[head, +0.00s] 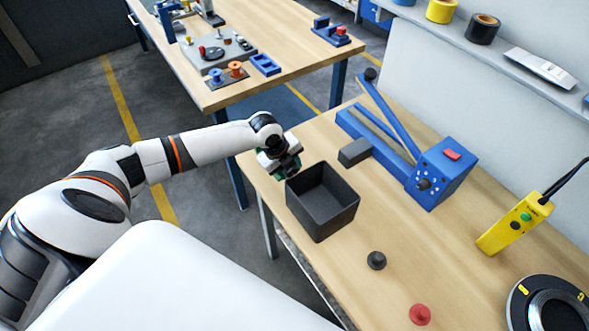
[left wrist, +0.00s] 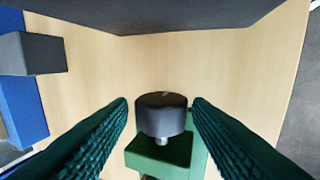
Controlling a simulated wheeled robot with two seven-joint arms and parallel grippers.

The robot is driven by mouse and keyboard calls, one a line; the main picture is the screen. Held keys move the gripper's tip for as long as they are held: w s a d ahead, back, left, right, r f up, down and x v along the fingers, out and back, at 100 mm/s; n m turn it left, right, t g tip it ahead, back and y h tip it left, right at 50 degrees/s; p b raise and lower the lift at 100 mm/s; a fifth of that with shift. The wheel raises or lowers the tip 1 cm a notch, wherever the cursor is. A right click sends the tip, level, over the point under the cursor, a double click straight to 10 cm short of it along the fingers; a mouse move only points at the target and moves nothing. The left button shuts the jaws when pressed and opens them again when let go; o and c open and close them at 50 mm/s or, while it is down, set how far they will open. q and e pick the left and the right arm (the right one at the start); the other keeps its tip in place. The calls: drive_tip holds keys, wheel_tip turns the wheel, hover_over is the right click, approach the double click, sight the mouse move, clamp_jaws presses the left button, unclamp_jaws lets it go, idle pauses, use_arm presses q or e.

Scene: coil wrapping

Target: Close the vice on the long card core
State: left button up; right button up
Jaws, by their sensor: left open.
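My left gripper (head: 285,170) is at the table's left edge, just left of a black bin in the head view. In the left wrist view its two green ribbed fingers are apart. A dark round knob (left wrist: 162,114) with a silver stem shows between them, with gaps on both sides. Behind the stem is a green block (left wrist: 180,158), partly hidden by the fingers. I cannot tell whether the knob and block belong to the vice. I cannot make out a long card core in either view. My right gripper is not in view.
The open black bin (head: 312,212) stands close to my left gripper. A dark grey block (head: 355,152) lies beside a blue lever device (head: 440,175). A dark knob-like piece (head: 376,260), a red one (head: 420,314) and a yellow control box (head: 514,224) are nearer the right.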

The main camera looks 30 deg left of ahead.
use_arm(q)
drive_tip(key=shift+s+a+r+t, duration=0.1)
drive_tip(key=shift+s+a+t, duration=0.1)
drive_tip(key=shift+t, duration=0.3)
drive_tip(key=shift+d+f, duration=0.1)
drive_tip(key=shift+f, duration=0.1)
drive_tip(key=shift+f+t+h+b, duration=0.2)
drive_tip(key=shift+t+h+b, duration=0.1)
drive_tip(key=shift+t+b, duration=0.15)
drive_tip(key=shift+s+f+t+b, duration=0.1)
drive_tip(key=shift+s+t+b, duration=0.05)
drive_tip(key=shift+t+b, duration=0.15)
drive_tip(key=shift+s+t+h, duration=0.1)
drive_tip(key=shift+t+h, duration=0.15)
drive_tip(key=shift+h, duration=0.05)
drive_tip(key=shift+r, duration=0.35)
drive_tip(key=c, duration=0.6)
drive_tip(key=g+p, duration=0.1)
drive_tip(key=w+r+g+p, duration=0.1)
drive_tip(key=p, duration=0.1)
drive_tip(key=shift+d+y, duration=0.1)
drive_tip(key=shift+y, duration=0.3)
drive_tip(key=shift+f+g, duration=0.2)
drive_tip(key=shift+g, duration=0.3)
drive_tip(key=shift+f+y, duration=0.2)
drive_tip(key=shift+y, duration=0.1)
